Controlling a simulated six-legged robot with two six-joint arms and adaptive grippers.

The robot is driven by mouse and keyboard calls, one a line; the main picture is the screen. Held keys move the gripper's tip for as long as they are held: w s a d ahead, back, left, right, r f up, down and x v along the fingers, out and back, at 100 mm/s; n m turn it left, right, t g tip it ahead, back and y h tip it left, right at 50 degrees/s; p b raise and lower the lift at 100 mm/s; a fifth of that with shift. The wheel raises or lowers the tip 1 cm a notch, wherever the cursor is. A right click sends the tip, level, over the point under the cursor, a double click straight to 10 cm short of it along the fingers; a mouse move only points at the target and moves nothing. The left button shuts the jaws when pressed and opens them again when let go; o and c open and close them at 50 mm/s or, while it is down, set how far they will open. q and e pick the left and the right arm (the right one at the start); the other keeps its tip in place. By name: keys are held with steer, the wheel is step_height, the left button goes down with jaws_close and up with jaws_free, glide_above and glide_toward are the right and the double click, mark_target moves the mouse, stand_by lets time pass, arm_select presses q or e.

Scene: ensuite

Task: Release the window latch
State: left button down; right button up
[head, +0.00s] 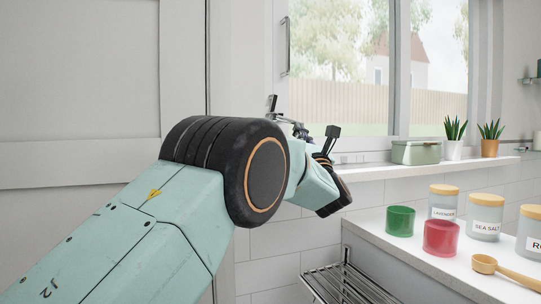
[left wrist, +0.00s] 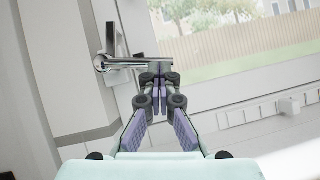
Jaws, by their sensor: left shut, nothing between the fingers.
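The window latch (left wrist: 130,63), a chrome lever with a round pivot at its left end, lies roughly level on the pale window frame in the left wrist view. My left gripper (left wrist: 156,80) is shut and empty, its fingertips at the lever's right end. They overlap the lever in the picture; whether they touch it I cannot tell. In the head view my left gripper (head: 299,129) is small and partly hidden by my wrist, near the lower left corner of the window. My right gripper is not in view.
A long bar handle (head: 286,46) stands on the frame left of the glass. The sill holds a green tin (head: 415,152) and potted plants (head: 455,150). Below, the counter holds a green cup (head: 400,220), a red cup (head: 441,238) and jars. A wire rack (head: 345,285) stands below.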

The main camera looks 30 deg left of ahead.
arm_select(q)
steer(key=f+b, duration=0.1)
steer(key=s+f+b, duration=0.1)
steer(key=b, duration=0.1)
steer(key=f+b, duration=0.1)
steer(key=shift+s+d+b, duration=0.15)
steer(key=shift+d+b, duration=0.25)
steer(key=p+v, duration=0.1)
steer(key=v, duration=0.8)
steer(key=shift+d+p, duration=0.3)
steer(key=shift+p, duration=0.05)
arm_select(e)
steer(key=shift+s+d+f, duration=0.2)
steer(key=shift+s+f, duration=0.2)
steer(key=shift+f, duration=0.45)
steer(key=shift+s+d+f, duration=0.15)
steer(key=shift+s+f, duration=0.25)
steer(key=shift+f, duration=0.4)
arm_select(q)
steer(key=shift+f, duration=0.1)
